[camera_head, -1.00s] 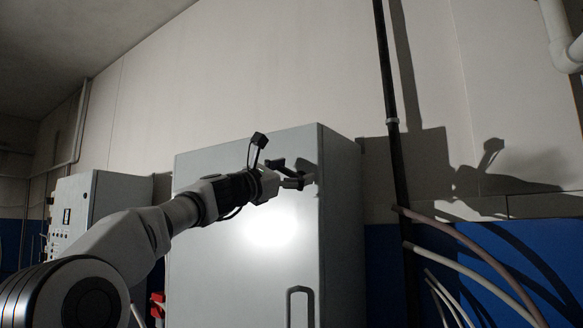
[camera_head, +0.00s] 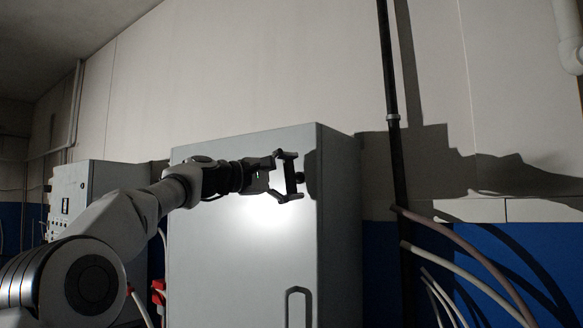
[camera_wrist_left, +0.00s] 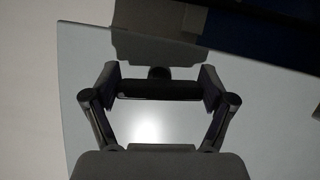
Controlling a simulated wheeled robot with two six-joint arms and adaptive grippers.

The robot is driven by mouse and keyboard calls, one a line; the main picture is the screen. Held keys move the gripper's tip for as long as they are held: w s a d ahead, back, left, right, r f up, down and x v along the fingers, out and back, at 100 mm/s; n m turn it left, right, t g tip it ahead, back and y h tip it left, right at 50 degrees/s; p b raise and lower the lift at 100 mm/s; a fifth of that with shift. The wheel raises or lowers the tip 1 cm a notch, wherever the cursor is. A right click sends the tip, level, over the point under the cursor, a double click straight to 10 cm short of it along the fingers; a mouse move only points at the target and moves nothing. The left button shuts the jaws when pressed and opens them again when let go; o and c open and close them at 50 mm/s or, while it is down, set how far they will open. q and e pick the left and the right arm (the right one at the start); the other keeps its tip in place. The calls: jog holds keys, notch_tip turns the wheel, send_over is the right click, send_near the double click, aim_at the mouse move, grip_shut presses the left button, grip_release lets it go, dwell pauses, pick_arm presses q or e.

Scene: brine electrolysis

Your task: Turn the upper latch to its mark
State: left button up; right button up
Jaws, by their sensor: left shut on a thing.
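The upper latch (camera_wrist_left: 157,89) is a dark bar on the pale cabinet door. In the left wrist view it spans the gap between my left fingers, one at each end. My left gripper (camera_head: 288,178) is shut on it near the door's upper right edge, with one finger above and one below. In the left wrist view the gripper (camera_wrist_left: 158,86) frames the bar. The bar looks roughly upright in the head view. I cannot make out the latch's mark. My right gripper is not in view.
The tall grey cabinet (camera_head: 230,275) has a lower handle (camera_head: 299,291) on the same door edge. A dark vertical pipe (camera_head: 393,120) and pale hoses (camera_head: 465,272) stand to the right. A smaller control cabinet (camera_head: 105,190) is at the left.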

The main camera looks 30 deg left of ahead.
pick_arm(q)
jog(key=shift+r+m+g+p, duration=0.1)
jog(key=shift+m+g+p, duration=0.25)
jog(key=shift+m, duration=0.45)
jog(key=o, duration=1)
jog(key=shift+w+a, duration=0.1)
jog(key=shift+w, duration=0.1)
jog(key=v, duration=1.1)
jog(key=shift+s+a, duration=0.2)
jog(key=shift+s, duration=0.05)
